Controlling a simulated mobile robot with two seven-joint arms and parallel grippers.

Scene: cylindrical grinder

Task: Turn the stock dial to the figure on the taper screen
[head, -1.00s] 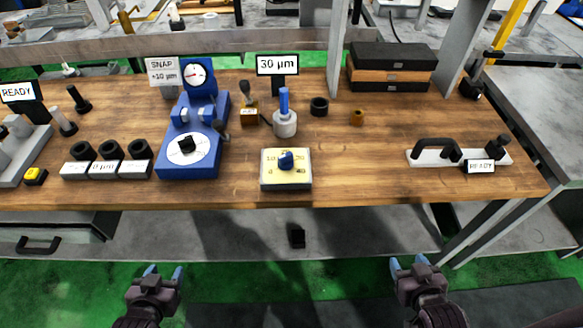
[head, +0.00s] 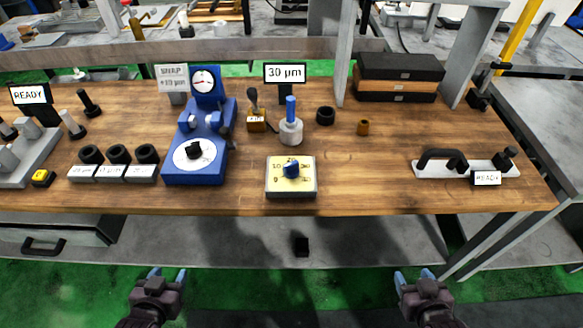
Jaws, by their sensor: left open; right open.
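The stock dial (head: 306,187) is a pale yellow square plate in a grey frame near the front middle of the bench. Its blue knob (head: 291,170) sits at the centre, with numbers around it; the exact setting is too small to read. A screen reading 30 µm (head: 285,73) stands behind it on a dark post. My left gripper (head: 167,275) is open and empty, in front of and below the bench edge at the left. My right gripper (head: 414,275) is open and empty, below the bench edge at the right. Both are apart from the dial.
A blue gauge stand (head: 219,173) with a round dial stands left of the stock dial. A grey cylinder with a blue pin (head: 291,132) stands behind it. A white base with a black handle (head: 430,170) lies at right. Bench space right of the dial is clear.

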